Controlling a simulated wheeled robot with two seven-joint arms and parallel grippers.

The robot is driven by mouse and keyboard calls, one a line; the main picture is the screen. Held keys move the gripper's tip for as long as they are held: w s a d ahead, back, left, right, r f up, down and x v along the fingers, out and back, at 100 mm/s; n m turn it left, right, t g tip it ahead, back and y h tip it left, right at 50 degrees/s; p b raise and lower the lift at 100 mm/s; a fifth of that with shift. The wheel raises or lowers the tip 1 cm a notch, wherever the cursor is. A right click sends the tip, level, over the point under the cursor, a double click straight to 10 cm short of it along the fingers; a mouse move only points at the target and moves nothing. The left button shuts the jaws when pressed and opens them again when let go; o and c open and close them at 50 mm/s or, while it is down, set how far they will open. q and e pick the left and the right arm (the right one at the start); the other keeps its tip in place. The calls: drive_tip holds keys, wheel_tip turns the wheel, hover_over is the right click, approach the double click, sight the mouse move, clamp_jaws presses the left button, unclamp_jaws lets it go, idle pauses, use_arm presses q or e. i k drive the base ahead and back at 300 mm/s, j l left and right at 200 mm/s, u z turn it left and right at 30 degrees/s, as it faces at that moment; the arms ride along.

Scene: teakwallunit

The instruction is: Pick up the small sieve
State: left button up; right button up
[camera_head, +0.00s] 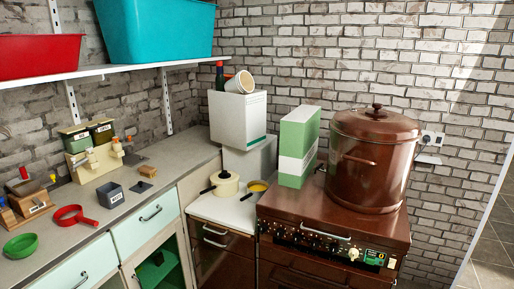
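A small red round thing with a short handle (69,214) lies on the grey counter at the left, its handle pointing to the lower right. It looks like a small sieve or pan; mesh cannot be made out. A yellow shallow round thing with a handle (258,187) sits on the white worktop beside a cream lidded pot (225,184); it could also be a sieve or a ladle. Neither of my grippers is in view.
A green bowl (20,246), a grey-blue box (110,195) and a wooden rack with bottles (92,165) stand on the counter. A big brown pot (370,165) and a green-white box (299,147) stand on the brown stove (335,220). A shelf (120,69) hangs above the counter.

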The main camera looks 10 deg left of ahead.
sight(69, 216)
drive_tip(key=k+j+u, duration=0.1)
drive_tip(key=u, duration=0.3)
drive_tip(key=j+u, duration=0.35)
drive_tip(key=k+j+u, duration=0.1)
drive_tip(key=j+u, duration=0.45)
drive_tip(key=u, duration=0.2)
